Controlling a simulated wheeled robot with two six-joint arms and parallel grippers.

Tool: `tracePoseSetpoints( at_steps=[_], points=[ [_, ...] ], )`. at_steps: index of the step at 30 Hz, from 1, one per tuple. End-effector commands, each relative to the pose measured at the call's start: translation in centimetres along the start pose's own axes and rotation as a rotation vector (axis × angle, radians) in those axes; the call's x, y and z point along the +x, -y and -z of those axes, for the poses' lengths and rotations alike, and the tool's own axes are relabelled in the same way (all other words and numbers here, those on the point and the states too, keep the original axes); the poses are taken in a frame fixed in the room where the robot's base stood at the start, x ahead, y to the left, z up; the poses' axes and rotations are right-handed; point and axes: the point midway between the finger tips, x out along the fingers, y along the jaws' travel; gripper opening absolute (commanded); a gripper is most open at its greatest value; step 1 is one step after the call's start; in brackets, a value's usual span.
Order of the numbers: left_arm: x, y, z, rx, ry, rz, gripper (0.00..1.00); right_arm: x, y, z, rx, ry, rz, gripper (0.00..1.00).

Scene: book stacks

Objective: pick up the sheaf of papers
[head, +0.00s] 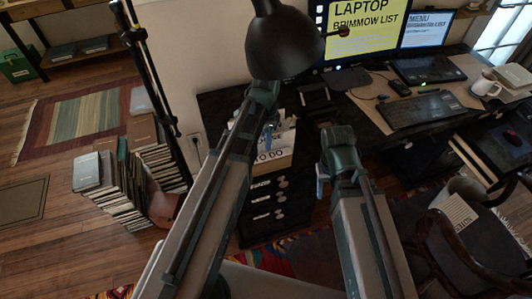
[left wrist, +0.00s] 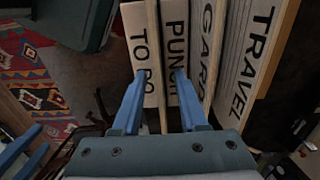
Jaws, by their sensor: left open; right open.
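White papers with black lettering (head: 278,148) stand on top of the black drawer cabinet, partly hidden behind my left arm. In the left wrist view they are upright white sheaves side by side, marked TO DO (left wrist: 140,45), PUNCH (left wrist: 174,25), GARA (left wrist: 207,40) and TRAVEL (left wrist: 252,55). My left gripper (head: 268,134) is at these papers; its blue fingers (left wrist: 160,76) are apart, one over the TO DO sheaf and one over PUNCH. I cannot tell whether they touch. My right gripper (head: 322,187) is open and empty, to the right of the cabinet's drawers.
A black lamp (head: 285,42) hangs close above my left arm. The desk at right holds a laptop (head: 428,70), a keyboard (head: 418,110) and a mug (head: 486,85). A chair (head: 450,250) with a printed sheet (head: 458,215) stands front right. Book stacks (head: 115,190) stand on the floor at left.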

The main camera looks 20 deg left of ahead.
Motion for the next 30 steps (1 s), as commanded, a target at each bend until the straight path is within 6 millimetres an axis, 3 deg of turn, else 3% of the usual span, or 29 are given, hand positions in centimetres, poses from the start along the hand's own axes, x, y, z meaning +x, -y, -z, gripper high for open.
tracePoseSetpoints(
  at_steps=[1,6,26,30],
  points=[
    [1.4,-0.1,-0.1,0.000,0.000,0.000,0.42,1.4,0.1,0.1,0.000,0.000,0.000,0.52],
    [3.0,0.0,-0.1,0.000,0.000,0.000,0.42,3.0,0.3,0.2,0.000,0.000,0.000,0.52],
    [3.2,0.0,-0.1,0.000,0.000,0.000,0.42,3.2,0.3,0.2,0.000,0.000,0.000,0.52],
    [3.1,0.0,-0.1,0.000,0.000,0.000,0.17,3.1,0.3,0.2,0.000,0.000,0.000,0.52]
  ],
)
